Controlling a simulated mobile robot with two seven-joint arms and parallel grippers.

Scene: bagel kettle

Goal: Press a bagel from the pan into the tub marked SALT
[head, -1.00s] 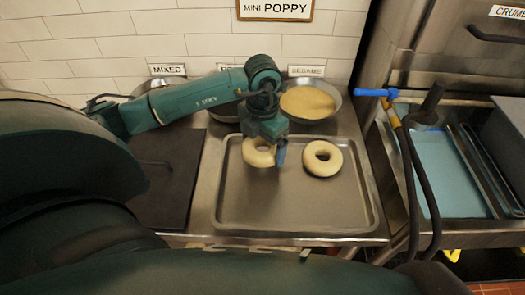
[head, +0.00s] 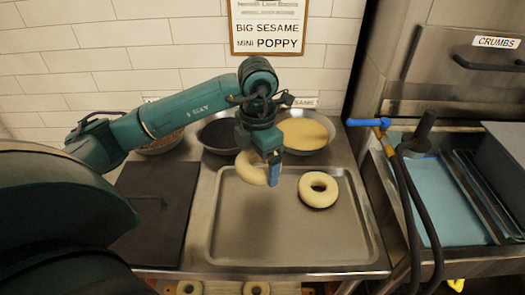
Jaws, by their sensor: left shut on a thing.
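My left gripper (head: 271,166) is shut on a pale bagel (head: 250,168) by the back edge of the pan. The held bagel is tilted and partly hidden by the gripper; it looks raised. A second bagel (head: 318,189) lies flat in the pan (head: 285,240), to the right of the gripper. Three round tubs stand behind the pan: a left one (head: 160,144) with mixed grains, a dark-filled middle one (head: 212,138) and a yellowish right one (head: 303,134). I see no SALT label; the arm hides parts of the labels. My right gripper is not in view.
A dark board (head: 155,215) lies left of the pan. To the right are a blue-lined sink (head: 428,195), a hose with a blue handle (head: 368,122) and a metal cabinet marked CRUMBS (head: 496,42). More bagels (head: 256,288) show below the table's front edge.

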